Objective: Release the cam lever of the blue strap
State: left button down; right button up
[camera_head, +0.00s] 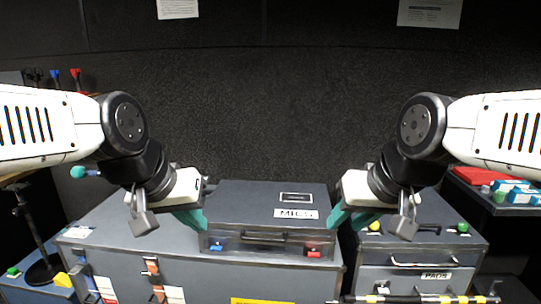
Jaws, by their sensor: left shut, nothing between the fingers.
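No blue strap with a cam lever can be made out for certain. A dark case labelled MICS (262,205) has a small blue latch (216,247) at its front left and a red latch (313,253) at its front right. Two small strap-like fittings, one at the left (82,268) and one with orange parts (151,268), are on the front of the grey trunk (115,245) below. My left gripper (198,222) is shut and empty, at the MICS case's left side. My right gripper (338,220) is at its right side; its finger gap is unclear.
A drawer unit labelled PADS (420,270) stands at the right, with a yellow-and-black bar (410,299) in front. A dark side surface at far right carries blue boxes (510,187). A dark stand (40,268) is at far left.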

aim_at(76, 269)
jog(key=u, duration=1.55)
